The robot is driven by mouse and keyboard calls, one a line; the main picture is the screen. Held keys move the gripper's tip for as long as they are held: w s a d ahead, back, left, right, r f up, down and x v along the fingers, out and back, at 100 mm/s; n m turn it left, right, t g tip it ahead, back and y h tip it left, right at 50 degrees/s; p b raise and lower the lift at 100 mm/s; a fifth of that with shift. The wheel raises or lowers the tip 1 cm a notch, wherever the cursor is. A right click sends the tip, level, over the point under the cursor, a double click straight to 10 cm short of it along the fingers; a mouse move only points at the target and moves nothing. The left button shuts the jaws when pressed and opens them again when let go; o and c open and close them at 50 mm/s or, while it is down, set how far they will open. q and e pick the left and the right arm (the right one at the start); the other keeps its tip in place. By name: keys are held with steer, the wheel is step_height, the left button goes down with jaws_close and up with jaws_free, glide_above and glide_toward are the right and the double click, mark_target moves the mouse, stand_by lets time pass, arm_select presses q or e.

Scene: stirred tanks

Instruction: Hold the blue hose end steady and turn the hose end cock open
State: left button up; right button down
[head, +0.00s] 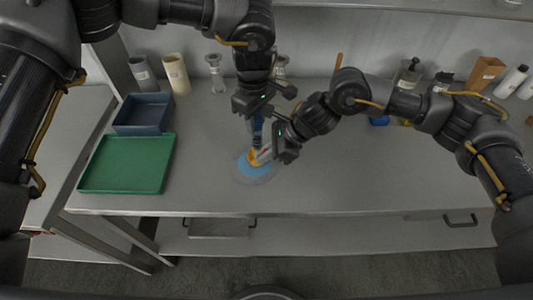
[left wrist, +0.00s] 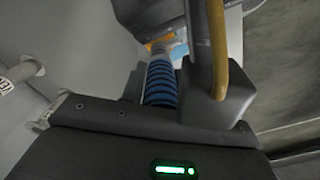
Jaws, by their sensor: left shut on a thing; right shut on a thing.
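The blue hose end (head: 257,124) hangs down between my grippers over the bench. It also shows as a ribbed blue hose in the left wrist view (left wrist: 161,82). My left gripper (head: 257,112) is above and shut on the hose end. The hose end cock (head: 256,156) shows as an orange and pale part at the lower end of the hose. My right gripper (head: 268,155) comes in from the right and is shut on the cock, whose handle is mostly hidden by the fingers. Below is a round clear dish (head: 258,179) with a blue inside.
A green tray (head: 128,190) and a dark blue bin (head: 144,128) stand at the left of the bench. Cylinders (head: 176,74), bottles (head: 409,75) and a brown box (head: 485,74) line the back. The bench front right (head: 380,185) is clear.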

stand_by(0.5)
steer(key=c, duration=1.6)
jaws_free()
steer(key=shift+o, duration=0.2)
steer(key=shift+d+r, duration=0.1)
steer(key=shift+d+r, duration=0.2)
steer(key=d, duration=1.2)
steer(key=shift+d+r, duration=0.15)
